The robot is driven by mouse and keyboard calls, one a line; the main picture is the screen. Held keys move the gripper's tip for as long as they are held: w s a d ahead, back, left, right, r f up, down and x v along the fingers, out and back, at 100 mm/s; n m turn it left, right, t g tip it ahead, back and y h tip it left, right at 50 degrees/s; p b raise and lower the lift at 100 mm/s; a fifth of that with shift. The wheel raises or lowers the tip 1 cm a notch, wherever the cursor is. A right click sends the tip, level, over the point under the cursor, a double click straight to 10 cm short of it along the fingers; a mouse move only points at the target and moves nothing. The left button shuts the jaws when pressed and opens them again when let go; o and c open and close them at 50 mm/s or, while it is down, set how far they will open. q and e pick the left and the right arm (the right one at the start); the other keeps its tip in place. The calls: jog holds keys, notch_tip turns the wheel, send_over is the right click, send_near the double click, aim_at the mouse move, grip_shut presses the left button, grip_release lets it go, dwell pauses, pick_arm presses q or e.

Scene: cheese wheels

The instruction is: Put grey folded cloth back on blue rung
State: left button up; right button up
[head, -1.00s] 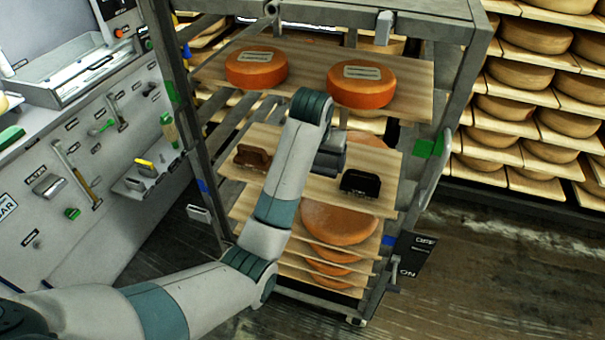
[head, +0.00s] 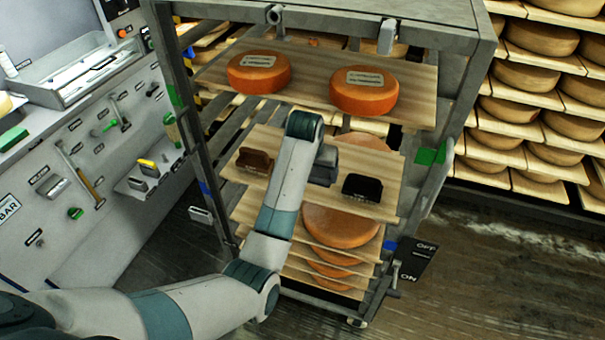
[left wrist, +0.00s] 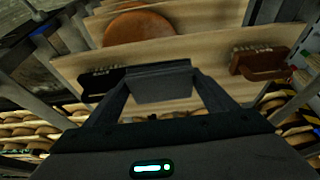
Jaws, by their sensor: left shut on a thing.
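My left gripper (head: 324,160) is shut on a dark grey block-like thing, which looks like the grey folded cloth (left wrist: 160,86). In the head view the cloth (head: 323,168) is partly hidden by my wrist. It is over the middle of a wooden board, between a brown item (head: 254,160) and a black item (head: 362,187). I cannot tell whether it touches the board. Blue marks show on the rack's left post (head: 205,187) and low on its right post (head: 389,245). My right gripper is not in view.
The wooden board (head: 300,184) sits in a metal rack. A board above holds two orange cheese wheels (head: 258,72) (head: 364,92); boards below hold more wheels (head: 342,226). Green marks (head: 430,156) are on the posts. A tool wall (head: 75,185) stands left, cheese shelves right.

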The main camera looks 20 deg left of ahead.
pick_arm(q)
jog(key=w+a+f+p, duration=0.1)
jog(key=w+a+f, duration=0.3)
jog(key=w+a, duration=0.1)
jog(key=shift+p, duration=0.35)
jog(key=shift+w+a+f, duration=0.3)
jog(key=shift+w+f, duration=0.1)
jog(key=shift+w, duration=0.05)
jog(key=shift+f+p, duration=0.8)
jog(key=shift+f, duration=1.2)
jog(key=shift+f, duration=0.25)
jog(key=o, duration=1)
